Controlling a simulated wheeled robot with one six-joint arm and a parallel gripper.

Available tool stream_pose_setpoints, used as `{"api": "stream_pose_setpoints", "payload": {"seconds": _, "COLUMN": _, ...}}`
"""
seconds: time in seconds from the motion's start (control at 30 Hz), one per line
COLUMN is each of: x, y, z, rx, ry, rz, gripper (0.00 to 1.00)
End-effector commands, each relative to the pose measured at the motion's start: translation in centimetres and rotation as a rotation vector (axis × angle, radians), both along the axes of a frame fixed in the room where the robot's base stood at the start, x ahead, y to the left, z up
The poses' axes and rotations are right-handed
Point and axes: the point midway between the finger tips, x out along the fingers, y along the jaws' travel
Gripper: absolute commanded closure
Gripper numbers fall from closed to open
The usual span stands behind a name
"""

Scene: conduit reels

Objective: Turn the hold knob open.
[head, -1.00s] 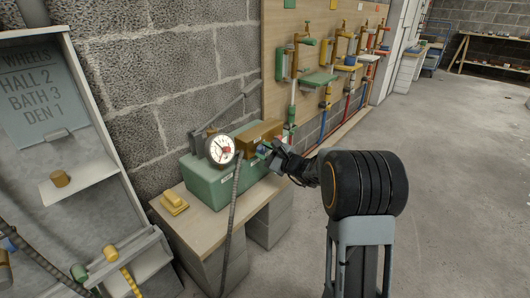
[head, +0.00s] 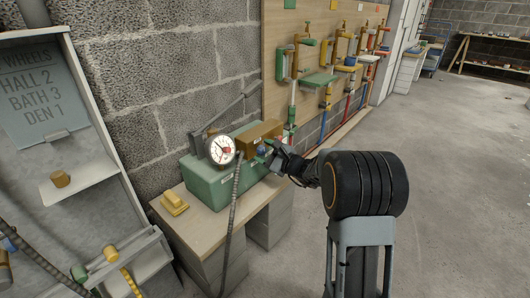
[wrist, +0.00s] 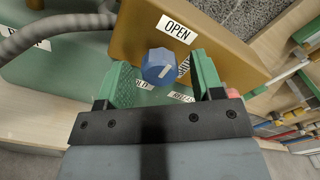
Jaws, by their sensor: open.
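The blue hold knob (wrist: 158,66) sits on the brown block (wrist: 130,38) of the green pump box, with a short white mark on its face. An OPEN label (wrist: 177,28) is above it. A partly covered label lies below it. The green fingers of my gripper (wrist: 161,76) stand apart on either side of the knob, with visible gaps. In the head view my gripper (head: 271,156) is at the right end of the green box (head: 215,187), and the knob (head: 261,151) is partly hidden by it.
A round gauge (head: 221,150) and a grey hose (head: 233,205) are on the box's left side. A yellow piece (head: 174,202) lies on the bench (head: 203,229). A pipe board (head: 275,80) stands behind, and a grey shelf unit (head: 95,170) is at left. The floor at right is clear.

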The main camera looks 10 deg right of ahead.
Motion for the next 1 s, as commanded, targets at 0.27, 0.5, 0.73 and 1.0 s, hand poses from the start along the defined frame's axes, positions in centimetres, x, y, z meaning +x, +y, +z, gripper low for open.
{"api": "stream_pose_setpoints", "payload": {"seconds": 0.27, "x": -3.0, "y": -2.3, "z": 0.4, "rx": 0.000, "ry": 0.002, "rz": -0.005, "gripper": 0.39}}
{"api": "stream_pose_setpoints", "payload": {"seconds": 0.5, "x": -7.0, "y": -5.2, "z": 0.3, "rx": 0.001, "ry": 0.002, "rz": -0.006, "gripper": 0.39}}
{"api": "stream_pose_setpoints", "payload": {"seconds": 0.73, "x": -9.8, "y": -7.2, "z": 0.2, "rx": 0.000, "ry": 0.000, "rz": -0.003, "gripper": 0.39}}
{"api": "stream_pose_setpoints", "payload": {"seconds": 1.0, "x": -11.0, "y": -8.0, "z": 0.1, "rx": 0.000, "ry": -0.001, "rz": -0.001, "gripper": 0.39}}
